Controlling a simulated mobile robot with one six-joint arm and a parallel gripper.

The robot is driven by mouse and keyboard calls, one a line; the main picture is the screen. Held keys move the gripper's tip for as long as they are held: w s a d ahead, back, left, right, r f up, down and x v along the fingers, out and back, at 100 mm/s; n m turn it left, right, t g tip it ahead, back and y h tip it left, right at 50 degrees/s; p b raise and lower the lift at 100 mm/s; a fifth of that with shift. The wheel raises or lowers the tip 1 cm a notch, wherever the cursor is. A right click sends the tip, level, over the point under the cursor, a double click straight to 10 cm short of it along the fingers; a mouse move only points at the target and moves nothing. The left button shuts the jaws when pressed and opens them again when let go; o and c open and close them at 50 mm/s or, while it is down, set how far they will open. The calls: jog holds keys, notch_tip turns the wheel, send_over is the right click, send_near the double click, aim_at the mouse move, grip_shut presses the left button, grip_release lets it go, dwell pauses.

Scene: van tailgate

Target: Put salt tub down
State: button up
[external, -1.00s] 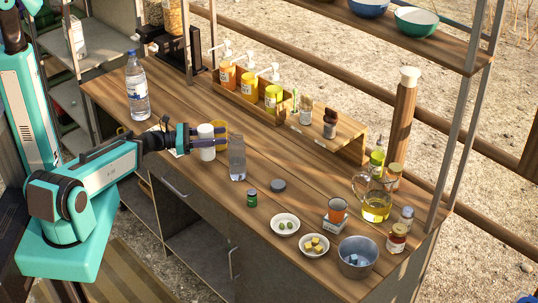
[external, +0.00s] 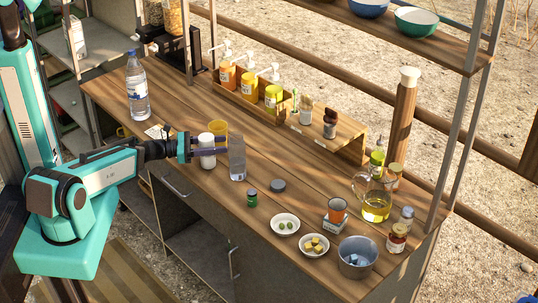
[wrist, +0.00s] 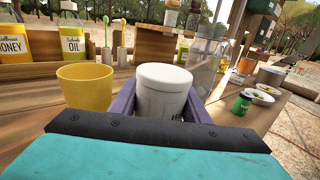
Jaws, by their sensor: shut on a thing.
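The salt tub is a white cylinder with a white lid (external: 206,141), upright at the counter's near side in the external view. It also fills the middle of the wrist view (wrist: 163,88). My gripper (external: 207,150) is shut on its sides, with one purple finger on each side in the wrist view (wrist: 163,108). The tub's base is at or very near the wooden counter (external: 180,105); I cannot tell whether it touches. Its lower part is hidden in the wrist view by my gripper.
A yellow cup (external: 221,128) stands close behind the tub. A clear container (external: 237,160) stands just right of it. A green-capped jar (external: 251,197), a dark grey lid (external: 278,185) and small bowls (external: 285,224) are further right. A water bottle (external: 137,88) stands left.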

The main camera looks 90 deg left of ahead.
jog(key=shift+f, duration=0.2)
jog(key=o, duration=1.2)
jog(key=shift+r, duration=0.2)
jog(key=shift+s+d+f, duration=0.1)
jog(key=shift+s, duration=0.25)
jog(key=s+b, duration=0.1)
jog(key=s, duration=0.1)
jog(key=s+b, duration=0.1)
jog(key=s, duration=0.1)
jog(key=s+d+b, duration=0.1)
jog(key=s, duration=0.1)
jog(key=shift+s, duration=0.15)
jog(key=shift+s+p, duration=0.35)
jog(key=shift+p, duration=0.05)
jog(key=shift+s+d+r+p, duration=0.1)
jog(key=shift+s+r+p, duration=0.1)
jog(key=shift+s+p, duration=0.5)
jog(key=shift+s+d+f+p, duration=0.1)
jog(key=shift+s+d+p, duration=0.05)
jog(key=shift+s, duration=0.55)
jog(key=shift+s+d+f+p, duration=0.1)
jog(key=shift+s+p, duration=0.05)
jog(key=shift+s, duration=0.55)
